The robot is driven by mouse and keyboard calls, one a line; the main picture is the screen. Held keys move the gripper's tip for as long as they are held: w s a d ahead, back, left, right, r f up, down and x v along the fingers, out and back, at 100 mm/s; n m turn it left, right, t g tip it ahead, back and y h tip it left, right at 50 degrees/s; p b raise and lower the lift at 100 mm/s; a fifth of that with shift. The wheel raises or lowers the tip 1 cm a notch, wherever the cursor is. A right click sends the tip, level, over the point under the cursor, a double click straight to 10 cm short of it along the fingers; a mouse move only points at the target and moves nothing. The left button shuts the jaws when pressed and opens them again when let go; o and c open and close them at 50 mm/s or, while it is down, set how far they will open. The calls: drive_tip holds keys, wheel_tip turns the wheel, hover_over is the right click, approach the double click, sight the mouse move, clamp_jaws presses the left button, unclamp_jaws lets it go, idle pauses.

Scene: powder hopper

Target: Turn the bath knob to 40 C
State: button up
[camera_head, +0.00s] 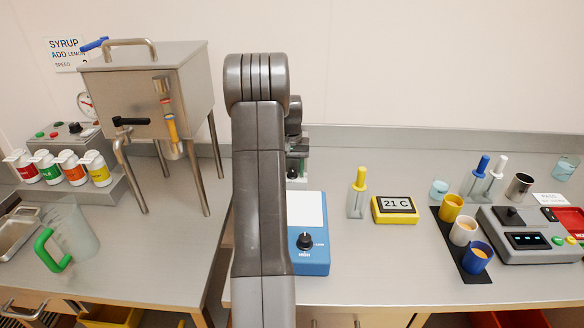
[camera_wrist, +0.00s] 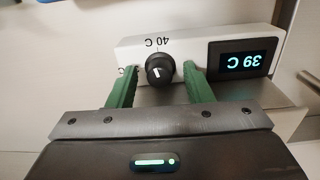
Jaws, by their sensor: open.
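The bath knob (camera_wrist: 160,69) is a round black knob with a short white mark, on a pale panel (camera_wrist: 207,47). A "40 C" label (camera_wrist: 163,42) stands above it in the wrist view, upside down. Another label is partly hidden by the left finger. A dark display (camera_wrist: 247,58) to the right reads 39 C, also upside down. My gripper (camera_wrist: 159,70) is open, with its green fingers on either side of the knob. I cannot tell whether they touch it. In the head view my arm hides the knob and most of the gripper.
In the head view a blue device (camera_head: 311,262) with a black knob stands beside my arm. A yellow meter (camera_head: 395,221) reads 21 C. A steel hopper (camera_head: 150,95) on legs stands to the left. Cups in a black rack (camera_head: 447,240) stand to the right.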

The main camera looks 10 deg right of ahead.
drive_tip(key=c, duration=1)
drive_tip(key=shift+m, duration=1.3)
drive_tip(key=o, duration=1)
wheel_tip(320, 180, up, 14)
drive_tip(key=b, duration=0.1)
drive_tip(key=shift+a+b, duration=0.15)
drive_tip(key=shift+b, duration=0.15)
drive_tip(key=shift+w+f, duration=0.1)
